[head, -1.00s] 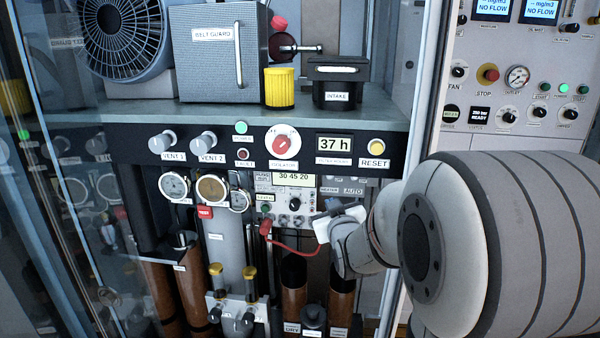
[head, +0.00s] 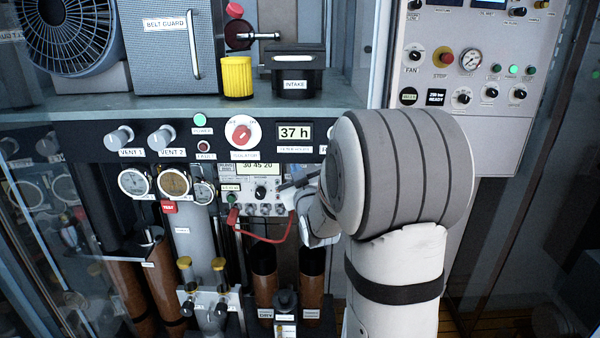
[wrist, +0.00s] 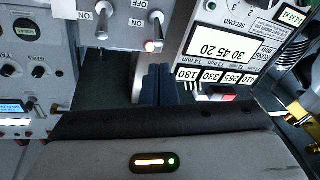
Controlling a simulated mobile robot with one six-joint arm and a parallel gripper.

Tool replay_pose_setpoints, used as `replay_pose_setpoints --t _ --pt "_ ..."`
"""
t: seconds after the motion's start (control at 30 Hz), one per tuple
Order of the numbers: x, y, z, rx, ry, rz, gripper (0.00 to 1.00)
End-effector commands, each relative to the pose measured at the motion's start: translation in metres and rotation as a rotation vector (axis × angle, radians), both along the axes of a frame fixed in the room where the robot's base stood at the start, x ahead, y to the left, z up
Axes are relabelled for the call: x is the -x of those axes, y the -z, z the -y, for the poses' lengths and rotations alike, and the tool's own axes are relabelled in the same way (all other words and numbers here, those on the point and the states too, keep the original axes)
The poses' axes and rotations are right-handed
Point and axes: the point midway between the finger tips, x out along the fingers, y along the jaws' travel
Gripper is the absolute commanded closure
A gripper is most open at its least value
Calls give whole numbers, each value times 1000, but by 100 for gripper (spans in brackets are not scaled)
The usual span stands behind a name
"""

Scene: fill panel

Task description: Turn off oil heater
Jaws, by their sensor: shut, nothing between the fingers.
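My gripper shows in the wrist view as two dark blue fingers (wrist: 158,86), closed together with nothing between them. A second toggle (wrist: 102,30) is on the plate's left. I cannot read which toggle is the oil heater's, nor tell whether the fingers touch one. In the head view my wrist hides most of this plate, right of the panel reading 30 45 20 (head: 257,168).
A red cable (head: 262,240) loops below the panel, close to my wrist. Above are a shelf with an intake box (head: 297,78) and a strip with a red selector knob (head: 241,133). Brown cylinders (head: 263,265) stand below. A control cabinet (head: 480,130) is at right.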

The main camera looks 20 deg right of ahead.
Motion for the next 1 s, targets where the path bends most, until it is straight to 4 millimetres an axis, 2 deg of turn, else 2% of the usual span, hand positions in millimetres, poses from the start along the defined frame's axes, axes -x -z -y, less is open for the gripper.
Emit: replay_pose_setpoints --t 0.03,0.2,0.4,1.0 --pt "-10 -3 1 0 -1 -1 100" --pt "-37 -6 5 -1 0 -1 100" --pt "-53 -7 8 -1 1 0 100" --pt "-55 -3 9 5 2 14 100"
